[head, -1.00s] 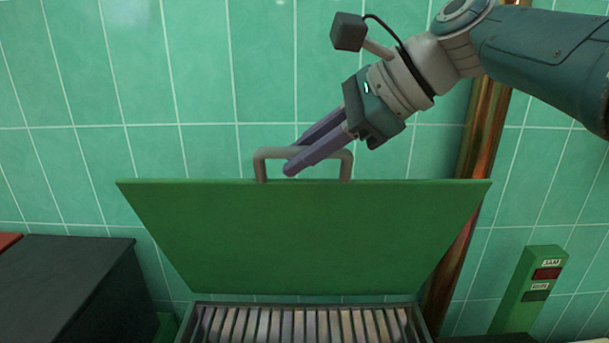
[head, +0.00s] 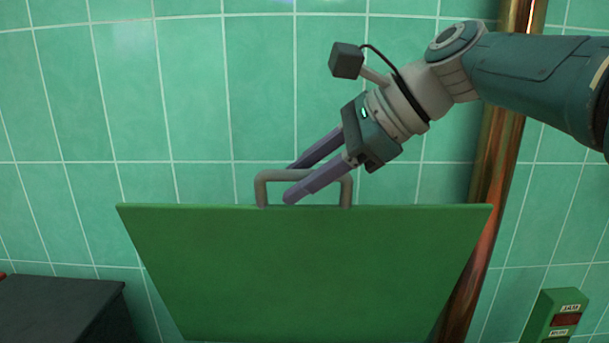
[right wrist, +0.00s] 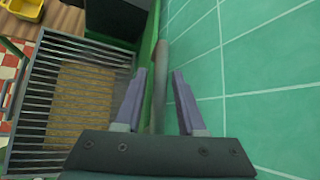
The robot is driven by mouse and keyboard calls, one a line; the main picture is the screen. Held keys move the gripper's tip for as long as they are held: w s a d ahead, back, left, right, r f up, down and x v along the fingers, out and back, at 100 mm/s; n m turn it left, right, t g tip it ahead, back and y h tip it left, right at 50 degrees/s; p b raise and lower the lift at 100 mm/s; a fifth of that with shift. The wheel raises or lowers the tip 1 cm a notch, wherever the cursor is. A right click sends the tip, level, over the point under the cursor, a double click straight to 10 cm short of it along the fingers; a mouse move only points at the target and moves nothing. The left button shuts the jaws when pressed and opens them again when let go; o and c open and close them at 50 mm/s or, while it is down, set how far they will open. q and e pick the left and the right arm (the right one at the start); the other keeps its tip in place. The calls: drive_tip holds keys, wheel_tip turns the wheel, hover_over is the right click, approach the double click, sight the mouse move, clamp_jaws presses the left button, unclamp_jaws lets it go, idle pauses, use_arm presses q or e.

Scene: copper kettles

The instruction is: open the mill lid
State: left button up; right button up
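The mill lid (head: 305,265) is a flat green panel standing raised, its broad face towards me in the head view. A grey bar handle (head: 262,190) is on its top edge. My right gripper (head: 291,182) is at the handle, with its two purple fingers spread, one on each side of the bar. In the right wrist view the handle (right wrist: 160,85) runs between the open fingers (right wrist: 160,75), with a gap on both sides. The lid shows there nearly edge-on (right wrist: 148,60). The mill's slatted grate (right wrist: 75,95) lies uncovered, with brown material beneath. My left gripper is not in view.
A green tiled wall (head: 190,90) stands close behind the lid. A copper pipe (head: 492,170) runs up at the right. A dark box (head: 55,310) stands at lower left, and a green switch box (head: 553,318) at lower right. A yellow container (right wrist: 25,8) is far off.

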drive_tip(key=shift+o, duration=0.6)
drive_tip(key=shift+s+d+r, duration=0.1)
drive_tip(key=shift+d+r, duration=0.2)
drive_tip(key=shift+d, duration=0.05)
drive_tip(key=shift+p+v, duration=0.3)
drive_tip(key=shift+v, duration=0.55)
drive_tip(key=b+v, duration=0.3)
drive_tip(key=v, duration=0.4)
drive_tip(key=shift+d+r, duration=0.1)
drive_tip(key=shift+d, duration=0.1)
